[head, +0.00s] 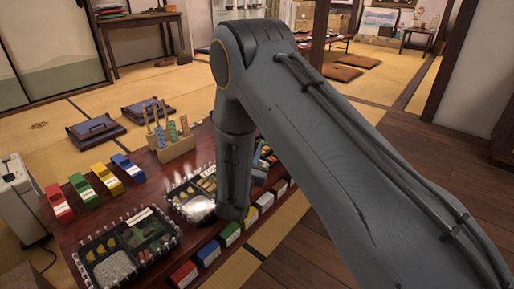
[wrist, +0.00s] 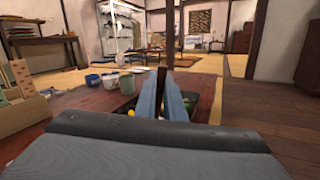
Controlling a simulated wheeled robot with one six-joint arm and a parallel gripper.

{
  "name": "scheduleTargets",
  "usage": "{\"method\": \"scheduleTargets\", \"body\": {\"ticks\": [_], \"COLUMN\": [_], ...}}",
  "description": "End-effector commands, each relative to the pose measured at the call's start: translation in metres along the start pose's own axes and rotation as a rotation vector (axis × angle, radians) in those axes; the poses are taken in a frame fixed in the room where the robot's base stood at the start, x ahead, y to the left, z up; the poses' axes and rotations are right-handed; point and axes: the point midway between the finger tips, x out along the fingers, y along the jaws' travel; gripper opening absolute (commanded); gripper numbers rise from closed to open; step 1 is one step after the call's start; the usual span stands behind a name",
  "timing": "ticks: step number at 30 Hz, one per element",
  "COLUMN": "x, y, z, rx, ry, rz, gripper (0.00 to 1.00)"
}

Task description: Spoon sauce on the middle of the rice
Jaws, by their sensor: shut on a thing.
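My gripper (wrist: 164,98) shows in the wrist view with its two blue-grey fingers shut on a dark brown upright handle (wrist: 162,76), which looks like the spoon's. The spoon's bowl is hidden. In the head view my arm hides most of the gripper, over the right part of the table. White rice (head: 199,208) lies in a lunch box (head: 172,196) just left of my arm. More rice (head: 115,268) lies in the nearer lunch box (head: 176,229) at lower left. The sauce cannot be made out; small cups, one of them white-blue (wrist: 93,80), stand left of the fingers in the wrist view.
The lunch boxes stand on a dark red low table (head: 85,222). Red, yellow, green and blue blocks, such as a blue one (head: 129,168), line its edges. A wooden holder (head: 174,148) with patterned items stands at the back. A white appliance (head: 20,200) is at left.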

Motion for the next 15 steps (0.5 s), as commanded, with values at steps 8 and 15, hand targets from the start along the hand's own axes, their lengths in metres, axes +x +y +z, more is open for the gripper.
{"method": "scheduleTargets", "body": {"ticks": [8,15], "x": [-0.0007,-0.0083], "y": [0.0003,0.0047], "z": [-0.0004,0.0006], "rx": [-0.001,-0.001], "ry": [0.001,0.002], "rz": [0.001,0.003], "gripper": [0.0,0.0]}}
